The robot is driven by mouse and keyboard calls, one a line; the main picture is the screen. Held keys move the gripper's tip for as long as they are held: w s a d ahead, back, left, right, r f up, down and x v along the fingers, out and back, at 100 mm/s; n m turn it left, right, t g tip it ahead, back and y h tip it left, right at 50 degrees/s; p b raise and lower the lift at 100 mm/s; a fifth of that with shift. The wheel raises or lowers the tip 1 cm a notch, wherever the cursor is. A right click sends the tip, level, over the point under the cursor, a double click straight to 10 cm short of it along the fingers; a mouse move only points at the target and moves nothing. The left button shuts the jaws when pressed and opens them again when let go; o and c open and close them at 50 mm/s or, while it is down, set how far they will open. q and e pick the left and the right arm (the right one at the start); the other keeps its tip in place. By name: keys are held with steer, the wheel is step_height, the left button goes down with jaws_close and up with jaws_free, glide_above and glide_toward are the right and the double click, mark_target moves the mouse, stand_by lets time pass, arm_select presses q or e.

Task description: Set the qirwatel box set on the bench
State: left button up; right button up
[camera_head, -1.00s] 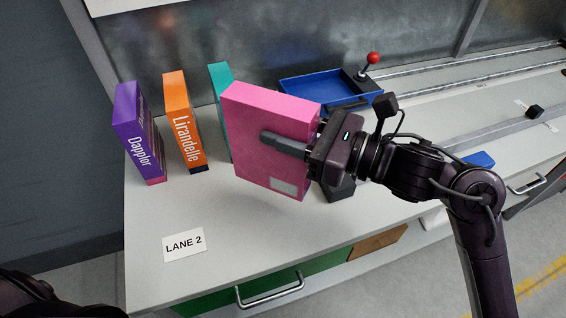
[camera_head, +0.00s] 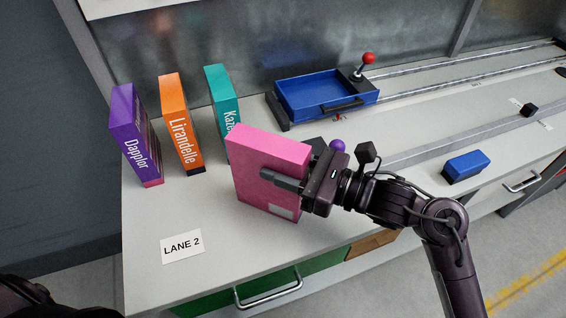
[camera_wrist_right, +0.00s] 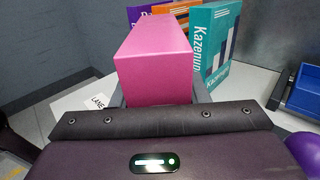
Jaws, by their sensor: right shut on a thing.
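A plain pink box (camera_head: 268,152), with a pale grey label low on its near face, is in my right gripper (camera_head: 281,180). No name is readable on it, so I cannot confirm it is the qirwatel box set. The box is upright over the front part of the bench (camera_head: 225,265); I cannot tell whether its base touches the top. The gripper is shut on it from the right side. In the right wrist view the pink box (camera_wrist_right: 155,65) sits between the fingers, partly hiding other boxes. My left gripper is not in view.
Purple Dapplor (camera_head: 135,140), orange Lirandelle (camera_head: 180,125) and teal Kazenum (camera_head: 222,100) boxes stand upright behind. A blue tray (camera_head: 325,95), purple ball (camera_head: 337,145) and blue block (camera_head: 466,166) are to the right.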

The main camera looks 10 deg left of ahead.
steer(key=o, duration=1.2)
steer(key=shift+o, duration=0.2)
steer(key=shift+d+f, duration=0.1)
steer(key=shift+d, duration=0.6)
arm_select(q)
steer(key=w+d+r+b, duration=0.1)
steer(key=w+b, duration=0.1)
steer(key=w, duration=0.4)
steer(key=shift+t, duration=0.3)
arm_select(e)
steer(key=s+d, duration=0.2)
steer(key=d, duration=0.8)
steer(key=shift+s+d, duration=0.15)
steer(key=shift+d, duration=0.1)
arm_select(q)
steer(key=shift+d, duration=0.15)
